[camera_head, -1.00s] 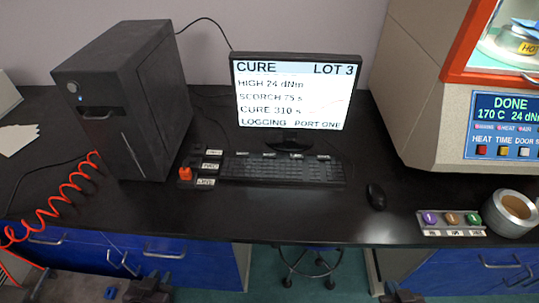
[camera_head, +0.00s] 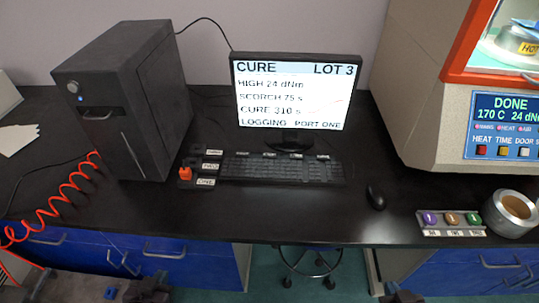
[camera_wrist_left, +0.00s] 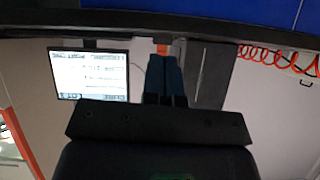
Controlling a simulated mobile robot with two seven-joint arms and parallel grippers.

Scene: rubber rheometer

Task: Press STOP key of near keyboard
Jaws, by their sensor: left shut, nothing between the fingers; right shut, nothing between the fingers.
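One black keyboard (camera_head: 282,170) lies on the black bench in front of the monitor (camera_head: 297,95). White labels line its back edge, too small to read, so I cannot tell which key is STOP. At its left end are several label plates (camera_head: 207,167) and an orange block (camera_head: 186,173). My left gripper (camera_wrist_left: 166,78) has its dark blue fingers together and empty in the left wrist view, with an orange patch just beyond the tips. In the head view parts of my left arm show at the bottom left. My right gripper (camera_head: 402,294) is cut off by the bottom edge.
A black computer tower (camera_head: 150,105) stands left of the keyboard, with a coiled red cord (camera_head: 65,205) beside it. A mouse (camera_head: 376,197), a three-button strip (camera_head: 452,222), a tape roll (camera_head: 512,212) and the rheometer (camera_head: 430,110) are at the right. The bench front is clear.

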